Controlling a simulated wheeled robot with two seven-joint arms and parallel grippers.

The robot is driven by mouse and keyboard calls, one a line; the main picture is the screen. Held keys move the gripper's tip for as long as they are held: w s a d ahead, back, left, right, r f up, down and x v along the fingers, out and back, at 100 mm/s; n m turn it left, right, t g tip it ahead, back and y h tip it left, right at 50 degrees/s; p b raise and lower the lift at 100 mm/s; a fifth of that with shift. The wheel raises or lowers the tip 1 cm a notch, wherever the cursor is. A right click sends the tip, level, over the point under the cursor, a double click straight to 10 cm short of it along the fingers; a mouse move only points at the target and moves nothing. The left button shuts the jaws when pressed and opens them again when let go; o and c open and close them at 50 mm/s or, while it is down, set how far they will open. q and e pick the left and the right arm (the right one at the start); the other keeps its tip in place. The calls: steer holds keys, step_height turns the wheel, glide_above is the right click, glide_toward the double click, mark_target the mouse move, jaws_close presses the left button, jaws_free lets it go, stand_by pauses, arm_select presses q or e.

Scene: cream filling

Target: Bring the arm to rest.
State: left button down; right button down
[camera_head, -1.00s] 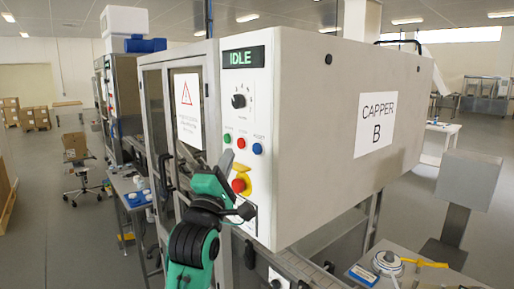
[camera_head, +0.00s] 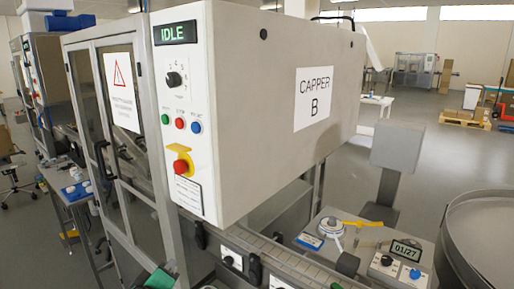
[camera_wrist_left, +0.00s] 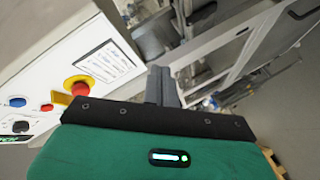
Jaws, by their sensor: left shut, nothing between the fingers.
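My left gripper (camera_wrist_left: 163,85) shows in the left wrist view as two dark fingers closed together beyond a black plate and a green housing. Nothing is between the fingers. In the head view only a green piece of my left arm (camera_head: 160,279) shows at the bottom edge; the fingers are not clear there. The Capper B machine (camera_head: 260,110) stands ahead with an IDLE display (camera_head: 176,34). Its red emergency stop (camera_head: 182,166) on a yellow plate also shows in the left wrist view (camera_wrist_left: 79,87), left of the fingers and apart from them. My right gripper is not in view.
A conveyor (camera_head: 275,255) runs below the machine. To its right are a bench with a control box (camera_head: 397,265) reading 01/27, a white round part with a yellow handle (camera_head: 331,226), and a large round metal bowl (camera_head: 480,235). Glass doors (camera_head: 117,130) stand at the left.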

arm_select(q)
steer(key=s+a+f+m+g, duration=0.1)
steer(key=s+f+m+g, duration=0.5)
steer(key=s+f, duration=0.7)
steer(key=s+a+f+m+g, duration=0.1)
steer(key=s+f+m+g, duration=0.45)
steer(key=s+f, duration=0.75)
steer(key=s+f+g, duration=0.1)
steer(key=s+f, duration=0.1)
steer(key=f, duration=1.2)
steer(key=s+f+g, duration=0.1)
steer(key=s+f, duration=0.1)
steer(key=f, duration=1.2)
steer(key=s+a+f+y, duration=0.1)
steer(key=s+a+f, duration=0.2)
steer(key=s+f, duration=1.6)
steer(key=shift+s+f+m+g, duration=0.3)
steer(key=shift+f+m+g, duration=0.05)
steer(key=shift+f+g, duration=0.1)
